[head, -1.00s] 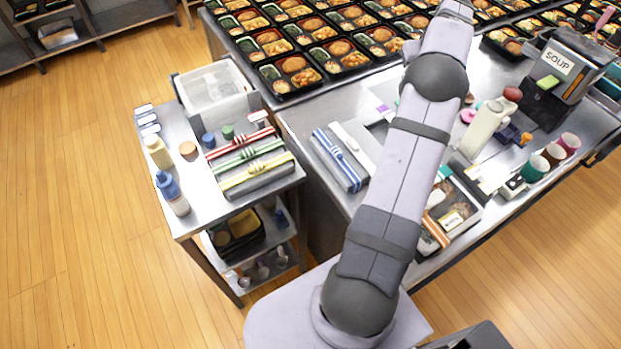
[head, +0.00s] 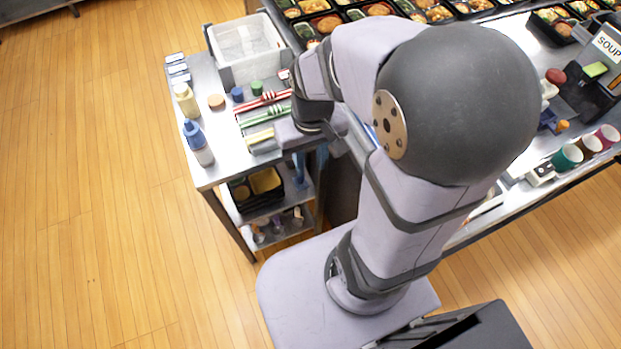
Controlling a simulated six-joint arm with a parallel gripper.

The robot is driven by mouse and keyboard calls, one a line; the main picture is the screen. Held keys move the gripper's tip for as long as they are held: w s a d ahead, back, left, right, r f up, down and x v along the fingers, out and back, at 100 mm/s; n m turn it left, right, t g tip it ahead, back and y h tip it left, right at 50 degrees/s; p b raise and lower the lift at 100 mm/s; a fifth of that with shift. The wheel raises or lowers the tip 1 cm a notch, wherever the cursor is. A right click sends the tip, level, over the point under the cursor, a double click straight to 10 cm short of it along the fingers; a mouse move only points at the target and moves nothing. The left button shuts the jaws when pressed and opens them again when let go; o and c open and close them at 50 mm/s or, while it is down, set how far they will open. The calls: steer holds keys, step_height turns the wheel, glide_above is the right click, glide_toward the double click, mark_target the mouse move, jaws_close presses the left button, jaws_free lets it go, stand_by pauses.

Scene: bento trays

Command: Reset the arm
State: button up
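My arm is folded, with its large dark elbow joint high in the head view. My gripper (head: 303,131) is low over the right edge of the side cart (head: 222,172), beside the wrapped boxes there. Its fingers are hidden or too small to make out, so I cannot tell whether it is open or holds anything. The boxes have red (head: 263,101), green (head: 264,118) and yellow (head: 260,137) bands, and the arm's end covers their right parts.
A pale bin (head: 246,50) stands at the cart's back. A blue-capped bottle (head: 197,143) and a yellow bottle (head: 186,101) stand at its left. Cups (head: 566,158) and a soup machine (head: 590,85) are on the right counter. My arm hides much of the counter.

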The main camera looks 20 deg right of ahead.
steer(key=s, duration=0.1)
steer(key=s+a, duration=0.1)
steer(key=s+f, duration=0.1)
steer(key=shift+s+a+f, duration=0.1)
steer(key=shift+s+a, duration=0.2)
steer(key=shift+s, duration=0.1)
stand_by(1.0)
